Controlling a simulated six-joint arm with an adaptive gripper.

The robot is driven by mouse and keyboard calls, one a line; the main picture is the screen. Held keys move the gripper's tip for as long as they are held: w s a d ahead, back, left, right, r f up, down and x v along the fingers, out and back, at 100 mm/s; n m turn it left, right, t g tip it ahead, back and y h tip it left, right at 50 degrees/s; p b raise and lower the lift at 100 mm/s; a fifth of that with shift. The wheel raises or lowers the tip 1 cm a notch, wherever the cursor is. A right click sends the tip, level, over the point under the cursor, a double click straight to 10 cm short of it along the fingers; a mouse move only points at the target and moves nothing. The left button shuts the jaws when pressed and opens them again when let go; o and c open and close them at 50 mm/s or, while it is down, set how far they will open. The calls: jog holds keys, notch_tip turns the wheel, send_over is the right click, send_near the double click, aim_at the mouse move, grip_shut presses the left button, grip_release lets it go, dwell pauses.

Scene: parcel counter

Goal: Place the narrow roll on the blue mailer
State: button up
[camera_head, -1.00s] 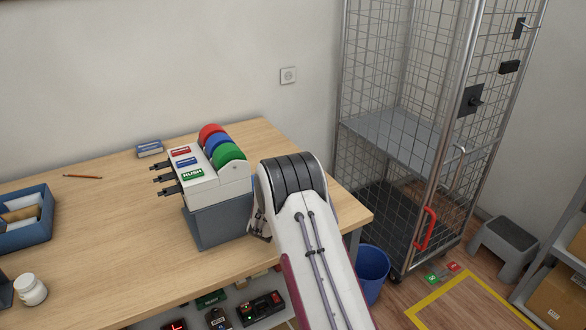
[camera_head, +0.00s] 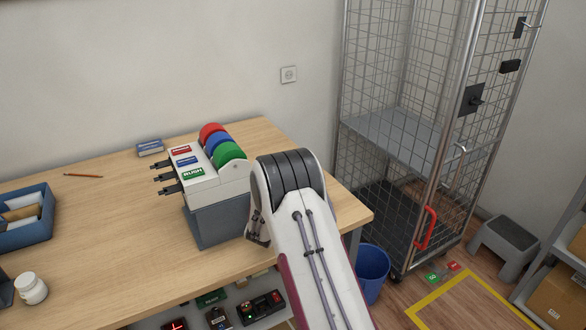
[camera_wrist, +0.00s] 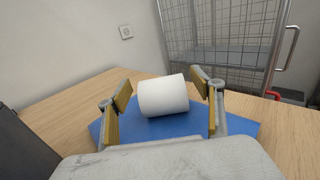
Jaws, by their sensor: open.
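A white roll (camera_wrist: 163,96) lies on its side over the blue mailer (camera_wrist: 180,126) in the wrist view, and it appears to rest on it. The mailer lies flat on the wooden counter. My gripper (camera_wrist: 163,92) is open, with one finger on each side of the roll. A gap shows between the roll and the left finger; the right finger is close to the roll, and I cannot tell if it touches. In the head view my arm hides the roll and the mailer.
A tape dispenser (camera_head: 217,212) with red, blue and green rolls stands on the counter (camera_head: 110,235) left of my arm. A wire cage (camera_head: 400,130) stands beyond the counter's right end.

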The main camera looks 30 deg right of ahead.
jog(key=shift+v, duration=2.7)
jog(key=shift+r, duration=0.1)
